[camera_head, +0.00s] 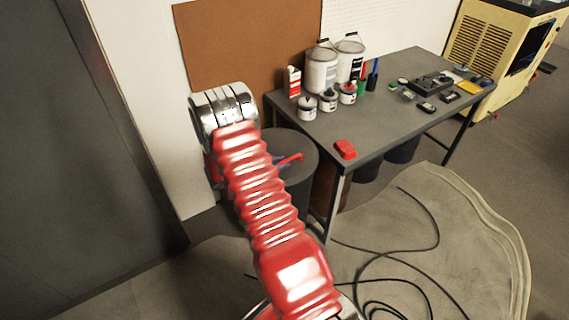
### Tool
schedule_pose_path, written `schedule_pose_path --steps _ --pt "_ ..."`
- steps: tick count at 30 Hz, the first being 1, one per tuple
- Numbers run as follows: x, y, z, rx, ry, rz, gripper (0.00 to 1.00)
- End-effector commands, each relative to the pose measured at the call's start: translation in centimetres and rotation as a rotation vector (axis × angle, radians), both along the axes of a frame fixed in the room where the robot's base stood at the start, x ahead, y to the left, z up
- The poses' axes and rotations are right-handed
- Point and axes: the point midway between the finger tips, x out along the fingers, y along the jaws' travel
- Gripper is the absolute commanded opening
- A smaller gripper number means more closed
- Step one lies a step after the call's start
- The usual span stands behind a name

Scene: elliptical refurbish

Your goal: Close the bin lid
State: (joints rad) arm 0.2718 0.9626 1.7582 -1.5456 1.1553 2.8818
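A dark grey round bin (300,198) stands on the floor beside the left end of the workbench. Its upper part shows as a grey disc (301,142); I cannot tell whether this is the lid, or how the lid stands. My red ribbed arm with its chrome joint crosses in front and hides the bin's left side. A thin red piece (290,158) and a bit of blue show over the disc beside my arm; I cannot tell what they belong to. My gripper cannot be made out; my arm hides the area behind it.
The dark workbench (390,120) carries paint cans (321,70), small jars, a red object (345,149) and tools. A wall and pale post stand left. Black cable (437,235) lies looped on a mat (470,255). A yellow machine (495,45) stands back right.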

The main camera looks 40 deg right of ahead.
Motion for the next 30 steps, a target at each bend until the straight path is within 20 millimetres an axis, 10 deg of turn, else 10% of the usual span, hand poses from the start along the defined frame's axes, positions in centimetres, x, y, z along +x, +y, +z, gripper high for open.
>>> schedule_pose_path --steps 16,30 --pt "1.0 8.6 3.4 0.002 0.0 0.002 0.18" --pt "1.1 10.0 3.9 0.002 0.001 -0.001 0.18"
